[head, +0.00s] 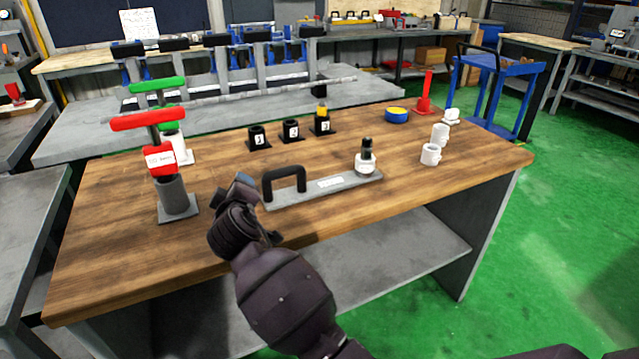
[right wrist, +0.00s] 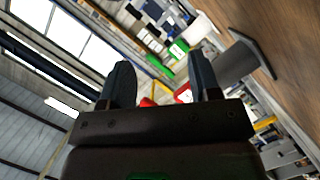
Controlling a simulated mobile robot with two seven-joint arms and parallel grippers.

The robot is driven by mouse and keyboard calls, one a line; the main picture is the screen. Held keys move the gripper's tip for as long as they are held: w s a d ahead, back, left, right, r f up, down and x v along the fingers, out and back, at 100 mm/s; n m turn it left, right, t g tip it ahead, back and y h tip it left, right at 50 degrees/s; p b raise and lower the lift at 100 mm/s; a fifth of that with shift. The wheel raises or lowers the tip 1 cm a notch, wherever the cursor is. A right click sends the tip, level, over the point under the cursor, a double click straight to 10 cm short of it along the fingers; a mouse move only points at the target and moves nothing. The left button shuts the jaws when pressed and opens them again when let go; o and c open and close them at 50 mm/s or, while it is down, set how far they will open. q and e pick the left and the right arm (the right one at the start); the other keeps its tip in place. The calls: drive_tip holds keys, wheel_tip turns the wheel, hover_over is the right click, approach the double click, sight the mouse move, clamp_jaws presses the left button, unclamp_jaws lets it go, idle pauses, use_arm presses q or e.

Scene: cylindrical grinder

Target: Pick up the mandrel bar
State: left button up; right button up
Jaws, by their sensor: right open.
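No part is clearly marked as the mandrel bar. A red T-handled bar (head: 150,121) with a red-and-white tag stands upright in a grey socket (head: 174,196) at the table's left. A green T-handled bar (head: 158,85) stands behind it in a white socket. My left gripper is not in view.
A flat grey plate with a black handle (head: 284,181) and an upright post lies close right of my gripper. The front right wood is clear.

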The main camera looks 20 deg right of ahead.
drive_tip(key=w+h, duration=0.1)
drive_tip(key=h, duration=0.1)
drive_tip(key=n+g+h, duration=0.1)
drive_tip(key=g+h, duration=0.3)
drive_tip(key=h, duration=0.3)
approach(286, 174)
drive_tip(key=shift+w+a, duration=0.45)
drive_tip(key=shift+a, duration=0.25)
drive_tip(key=shift+s+d+g+h, duration=0.25)
drive_tip(key=shift+d+g+h, duration=0.05)
drive_tip(key=shift+g, duration=0.1)
drive_tip(key=shift+d, duration=0.1)
drive_tip(key=b+x, duration=0.1)
drive_tip(key=x, duration=0.4)
drive_tip(key=shift+f, duration=0.15)
drive_tip(key=shift+w+d, duration=0.45)
drive_tip(key=shift+d, duration=0.1)
drive_tip(key=b+x, duration=0.1)
drive_tip(key=x, duration=0.2)
drive_tip(key=shift+w+d+f, duration=0.1)
drive_tip(key=shift+d+f, duration=0.05)
drive_tip(key=shift+w+d, duration=0.3)
drive_tip(key=shift+d, duration=0.05)
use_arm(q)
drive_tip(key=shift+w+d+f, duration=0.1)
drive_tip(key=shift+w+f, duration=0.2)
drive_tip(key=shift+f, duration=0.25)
use_arm(e)
drive_tip(key=shift+r, duration=0.2)
drive_tip(key=shift+c, duration=0.2)
